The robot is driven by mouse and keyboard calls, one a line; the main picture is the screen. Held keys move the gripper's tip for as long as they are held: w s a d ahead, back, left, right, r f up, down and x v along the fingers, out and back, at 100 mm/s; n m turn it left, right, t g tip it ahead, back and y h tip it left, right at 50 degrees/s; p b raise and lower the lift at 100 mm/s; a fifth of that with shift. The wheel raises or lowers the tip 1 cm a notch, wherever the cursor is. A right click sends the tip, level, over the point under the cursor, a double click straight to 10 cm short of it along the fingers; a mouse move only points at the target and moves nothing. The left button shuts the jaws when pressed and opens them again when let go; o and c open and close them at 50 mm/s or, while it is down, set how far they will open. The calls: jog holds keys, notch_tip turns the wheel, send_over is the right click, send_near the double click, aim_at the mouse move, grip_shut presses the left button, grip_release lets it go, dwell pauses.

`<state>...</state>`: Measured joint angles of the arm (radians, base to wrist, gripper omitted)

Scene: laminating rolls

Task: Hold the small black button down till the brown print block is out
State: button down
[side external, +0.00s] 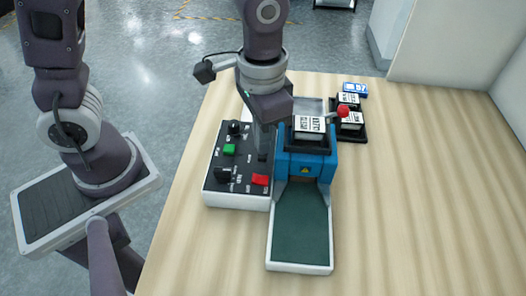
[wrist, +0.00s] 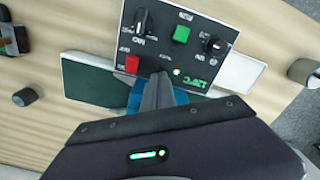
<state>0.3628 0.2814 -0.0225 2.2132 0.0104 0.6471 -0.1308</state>
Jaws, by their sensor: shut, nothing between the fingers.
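My gripper (side external: 263,158) is shut and empty, pointing down at the black control panel (side external: 212,190). In the wrist view its fingertips (wrist: 160,78) are at the panel's edge beside a lit white lamp and the green 120°C display (wrist: 203,82). No small black button can be made out; the fingers may hide it, and contact cannot be told. A dark block with a white printed label (side external: 309,125) sits in the top of the blue machine (side external: 307,165). No block looks clearly brown. The green outfeed bed (side external: 301,225) in front is bare.
The panel has a green button (side external: 229,149), a red button (side external: 260,180) and black knobs (side external: 222,174). A red-knobbed lever (side external: 343,112) stands right of the machine. Labelled blocks (side external: 351,119) lie in a black tray behind it. The table's right side is clear.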

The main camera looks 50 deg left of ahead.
jog(key=shift+f, duration=1)
dwell(0.4)
dwell(4.0)
jog(key=shift+r, duration=3.4)
jog(key=shift+a+r, duration=0.1)
jog(key=shift+r, duration=0.15)
jog(key=s+a+r+n+t, duration=0.3)
jog(key=s+a+r+t, duration=0.2)
jog(key=s+a+r, duration=0.3)
jog(key=shift+s+a+r+t, duration=0.2)
jog(key=shift+s+a+t, duration=0.1)
jog(key=shift+s+a, duration=0.85)
